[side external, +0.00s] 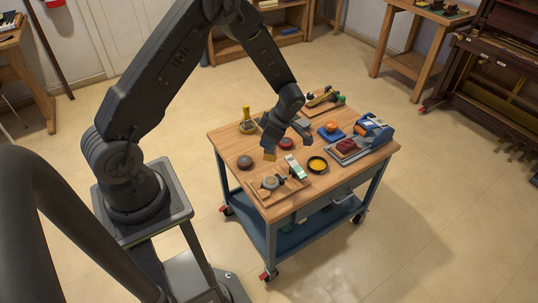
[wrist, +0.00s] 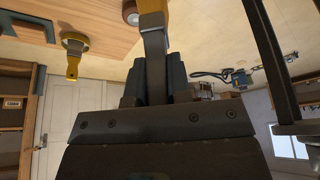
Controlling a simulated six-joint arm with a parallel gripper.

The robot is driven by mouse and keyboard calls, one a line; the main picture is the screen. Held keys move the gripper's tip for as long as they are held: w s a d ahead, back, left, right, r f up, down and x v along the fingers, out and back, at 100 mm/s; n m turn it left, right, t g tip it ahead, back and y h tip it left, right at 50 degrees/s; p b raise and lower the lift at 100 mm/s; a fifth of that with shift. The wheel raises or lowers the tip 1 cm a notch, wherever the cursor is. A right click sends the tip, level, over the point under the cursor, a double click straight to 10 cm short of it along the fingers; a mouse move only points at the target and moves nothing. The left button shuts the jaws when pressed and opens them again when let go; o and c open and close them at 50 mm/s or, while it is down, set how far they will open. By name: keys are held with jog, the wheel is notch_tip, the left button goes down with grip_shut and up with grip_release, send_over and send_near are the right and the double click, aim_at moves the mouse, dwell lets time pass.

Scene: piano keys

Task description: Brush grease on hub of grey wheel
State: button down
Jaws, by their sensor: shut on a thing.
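My gripper (side external: 273,146) is low over the left part of the wooden bench. It is shut on a slim grey tool with a yellow end (wrist: 153,12), which looks like the brush. The yellow end also shows below my gripper in the side view (side external: 270,156). A dark grey wheel (side external: 245,162) lies flat on the bench, left of the tool's end. A red wheel (side external: 286,143) lies to the right of it. A black dish of yellow grease (side external: 318,165) is further right. Contact between the tool and any wheel cannot be made out.
A wooden tray (side external: 291,192) with a grey round part is at the front. A white-and-green tube (side external: 293,166) lies near it. A yellow upright item (side external: 246,117) stands at the back left. A blue machine (side external: 374,131) is at the right. A blue cloth bears an orange item (side external: 331,127).

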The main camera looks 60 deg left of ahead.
aim_at(267, 159)
dwell(0.3)
jog(key=m, duration=0.1)
jog(key=m+t, duration=0.1)
jog(key=m, duration=0.1)
jog(key=m+t+y, duration=0.1)
jog(key=m, duration=0.1)
jog(key=shift+s+a, duration=0.3)
jog(key=shift+s, duration=0.1)
jog(key=m+t, duration=0.1)
jog(key=m, duration=0.3)
jog(key=shift+s+f, duration=0.1)
jog(key=shift+s, duration=0.05)
jog(key=shift+f, duration=3.4)
jog(key=shift+d+f, duration=0.5)
jog(key=shift+d, duration=2.35)
jog(key=shift+a, duration=2.9)
jog(key=shift+d+r, duration=0.1)
jog(key=shift+r, duration=3.9)
